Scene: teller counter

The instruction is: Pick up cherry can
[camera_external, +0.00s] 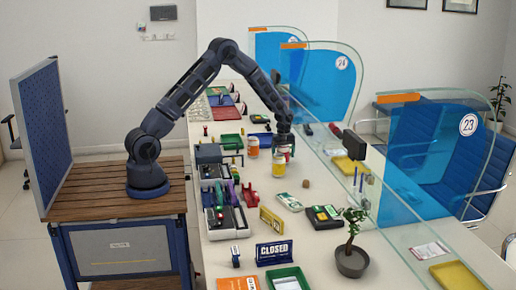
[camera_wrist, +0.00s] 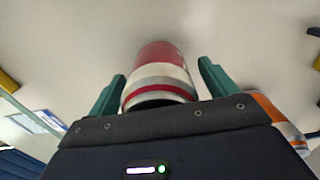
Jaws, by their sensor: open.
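A red can with white and grey bands (camera_wrist: 160,78), likely the cherry can, shows in the middle of the wrist view. My gripper (camera_wrist: 162,72) is open, with one green finger on each side of this can and visible gaps between. The can's lower part in the picture is hidden by my gripper body. In the external view my gripper (camera_external: 284,146) points down over the counter, right behind a yellow and white can (camera_external: 279,165). The red can is not clearly made out there.
An orange and white can (camera_external: 253,147) stands just left of my gripper; an orange-banded can shows at the wrist view's right edge (camera_wrist: 277,112). A glass screen (camera_external: 345,170) runs along the right. Trays and stationery crowd the counter (camera_external: 300,245)'s left side.

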